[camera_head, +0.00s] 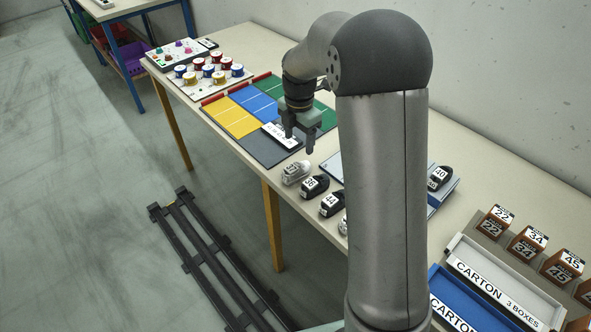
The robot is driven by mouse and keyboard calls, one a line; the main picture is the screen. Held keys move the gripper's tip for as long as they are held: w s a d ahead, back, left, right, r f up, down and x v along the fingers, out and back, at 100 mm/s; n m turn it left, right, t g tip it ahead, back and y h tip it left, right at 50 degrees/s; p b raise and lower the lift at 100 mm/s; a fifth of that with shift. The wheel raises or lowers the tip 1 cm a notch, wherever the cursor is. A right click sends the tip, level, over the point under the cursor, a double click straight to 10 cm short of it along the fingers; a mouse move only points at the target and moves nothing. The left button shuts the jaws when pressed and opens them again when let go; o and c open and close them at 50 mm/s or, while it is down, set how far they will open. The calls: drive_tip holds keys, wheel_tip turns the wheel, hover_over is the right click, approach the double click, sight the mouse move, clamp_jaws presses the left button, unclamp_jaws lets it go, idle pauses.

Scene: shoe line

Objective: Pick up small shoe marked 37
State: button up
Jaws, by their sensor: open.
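Several shoes stand in a row along the table's front edge. The farthest is a small light grey shoe (295,173); its mark is too small to read surely. Beside it are a black shoe (315,187) whose number seems to begin with 3, and a black shoe marked 44 (331,205). A light shoe (343,226) is mostly hidden behind my arm. A black shoe marked 40 (439,178) is right of the arm. My gripper (299,140) is open, pointing down, apart from the shoes, above the near end of the coloured board and a little beyond the light grey shoe.
The board (262,108) has yellow, blue and green fields, with a white label plate on its dark near end. Spools (208,71) stand farther back. At right are a carton tray (500,290), a blue tray (450,305) and numbered boxes (528,243). My arm hides the table's middle.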

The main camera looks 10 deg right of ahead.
sight(297, 164)
drive_tip(key=f+p, duration=0.2)
drive_tip(key=f, duration=0.9)
drive_tip(key=shift+a, duration=0.2)
drive_tip(key=c, duration=1.1)
drive_tip(key=shift+o, duration=0.2)
